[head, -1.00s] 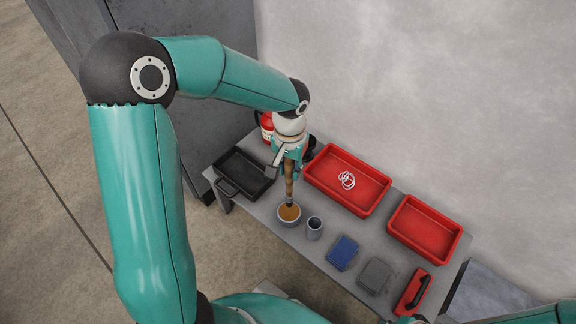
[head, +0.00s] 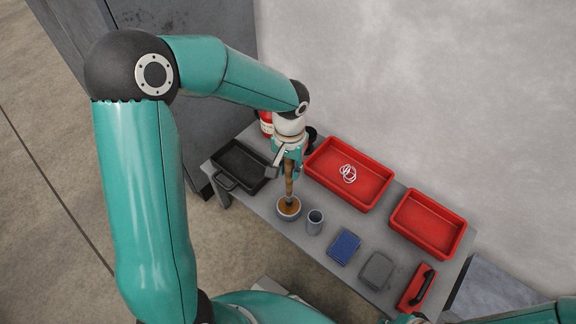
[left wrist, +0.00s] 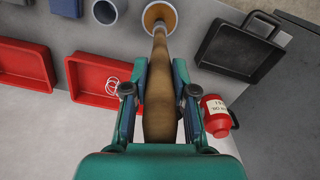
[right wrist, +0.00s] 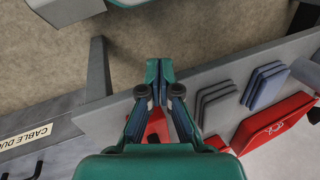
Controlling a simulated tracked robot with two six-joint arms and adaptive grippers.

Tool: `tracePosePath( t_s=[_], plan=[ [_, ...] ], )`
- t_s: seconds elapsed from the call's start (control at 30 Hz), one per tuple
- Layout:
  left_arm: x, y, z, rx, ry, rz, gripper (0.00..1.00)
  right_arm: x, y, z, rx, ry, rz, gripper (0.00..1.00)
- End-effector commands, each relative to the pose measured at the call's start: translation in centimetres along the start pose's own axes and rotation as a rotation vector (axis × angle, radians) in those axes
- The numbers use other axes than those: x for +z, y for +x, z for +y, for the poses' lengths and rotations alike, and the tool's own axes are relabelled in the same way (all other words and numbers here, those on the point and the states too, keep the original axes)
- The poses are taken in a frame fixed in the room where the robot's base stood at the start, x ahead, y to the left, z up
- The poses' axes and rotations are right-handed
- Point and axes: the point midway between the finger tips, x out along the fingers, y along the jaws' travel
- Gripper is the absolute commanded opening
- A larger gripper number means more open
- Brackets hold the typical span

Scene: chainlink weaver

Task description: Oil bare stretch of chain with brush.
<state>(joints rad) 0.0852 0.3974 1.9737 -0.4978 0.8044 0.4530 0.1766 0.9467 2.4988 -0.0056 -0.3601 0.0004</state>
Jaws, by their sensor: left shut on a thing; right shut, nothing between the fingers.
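My left gripper (head: 287,157) is shut on a brown-handled brush (head: 289,185), which also shows in the left wrist view (left wrist: 158,105). The brush points down, and its tip is in a small grey bowl (head: 281,214) of amber oil; the bristles are mostly hidden. The bowl also shows at the top of the left wrist view (left wrist: 147,20). White chain links (head: 349,174) lie in a loose cluster in the larger red tray (head: 329,194); which stretch is bare I cannot tell. My right gripper (right wrist: 160,68) is shut and empty in the right wrist view.
A grey cup (head: 314,222) stands right of the bowl. A black tray (head: 238,168) is at the table's left end. A blue block (head: 344,247), grey block (head: 376,270), smaller red tray (head: 428,225) and red-and-black item (head: 418,287) lie rightward. A red canister (left wrist: 217,115) stands behind.

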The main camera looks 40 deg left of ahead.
Motion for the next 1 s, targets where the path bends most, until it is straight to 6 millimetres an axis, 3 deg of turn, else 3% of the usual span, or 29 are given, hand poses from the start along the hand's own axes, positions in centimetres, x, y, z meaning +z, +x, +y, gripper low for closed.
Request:
tracePosePath(
  t_s=[1.0],
  plan=[
    [0.02,0.87,-0.06,0.0,-0.001,0.0,0.0,0.0,0.68,0.24,0.0,0.0,0.0,0.0]
  ],
)
